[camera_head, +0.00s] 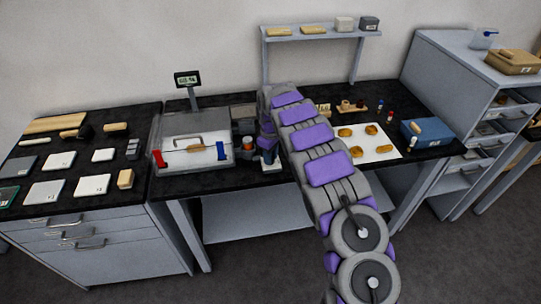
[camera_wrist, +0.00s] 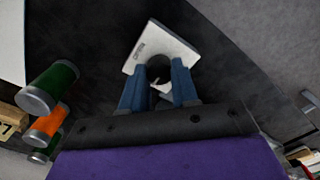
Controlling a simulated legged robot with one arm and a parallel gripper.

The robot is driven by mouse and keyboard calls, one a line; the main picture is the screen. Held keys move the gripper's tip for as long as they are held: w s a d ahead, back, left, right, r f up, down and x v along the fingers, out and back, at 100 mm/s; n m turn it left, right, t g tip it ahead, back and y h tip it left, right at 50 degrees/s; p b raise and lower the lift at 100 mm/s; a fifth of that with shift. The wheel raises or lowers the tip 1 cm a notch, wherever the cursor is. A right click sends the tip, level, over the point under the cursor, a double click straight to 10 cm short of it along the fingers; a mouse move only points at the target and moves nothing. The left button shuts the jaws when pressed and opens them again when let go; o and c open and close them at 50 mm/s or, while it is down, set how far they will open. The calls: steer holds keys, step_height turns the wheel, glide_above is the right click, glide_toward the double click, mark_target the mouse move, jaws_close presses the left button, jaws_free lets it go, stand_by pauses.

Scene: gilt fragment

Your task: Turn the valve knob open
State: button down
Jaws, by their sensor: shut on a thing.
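The valve knob (camera_wrist: 158,67) is a dark round piece on a small white plate (camera_wrist: 178,42) with dark lettering that I cannot read for sure. My gripper (camera_wrist: 159,82) has its two blue fingers on either side of the knob and is shut on it. A small pale mark shows between the fingers. In the head view, my gripper (camera_head: 268,156) is low over the plate (camera_head: 272,167) at the front of the middle black worktop. The knob is hidden there behind my gripper and arm.
A grey case (camera_head: 193,143) with red and blue parts stands left of my gripper. Green and orange cylinders (camera_wrist: 48,124) stand close by in the wrist view. Right of my arm are a white sheet (camera_head: 372,147) with golden pieces and a blue box (camera_head: 427,131).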

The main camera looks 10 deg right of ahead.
steer(key=shift+m+p, duration=0.3)
steer(key=shift+p, duration=0.1)
steer(key=m+p, duration=0.2)
steer(key=m, duration=0.1)
steer(key=shift+r+p, duration=0.2)
steer(key=shift+p, duration=0.15)
steer(key=m+p, duration=0.3)
steer(key=m, duration=0.2)
steer(key=shift+f, duration=0.15)
steer(key=m+p, duration=0.2)
steer(key=m, duration=0.3)
steer(key=m+p, duration=0.1)
steer(key=m, duration=0.3)
steer(key=c, duration=0.8)
jaws_free()
steer(key=shift+c, duration=0.2)
